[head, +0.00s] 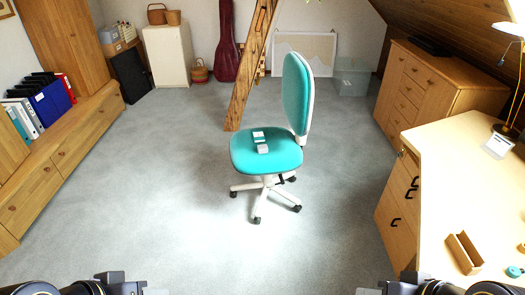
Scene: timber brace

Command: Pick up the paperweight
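I cannot tell for certain which thing is the paperweight. A small teal round object (513,271) lies on the light wooden desk (450,190) at the right edge of the picture, too small to identify. Small white-and-teal items (259,135) lie on the seat of the turquoise swivel chair (265,158), also too small to identify. Parts of my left gripper (125,288) and my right gripper (395,288) show at the bottom edge, cut off by the frame. Both are far from the chair seat. Their fingertips are not clear.
A small open wooden box (464,253) and a lamp (508,130) stand on the desk. A slanted timber brace (250,70) rises behind the chair. A low wooden cabinet (65,150) with binders lines the left. The grey carpet (150,190) between is clear.

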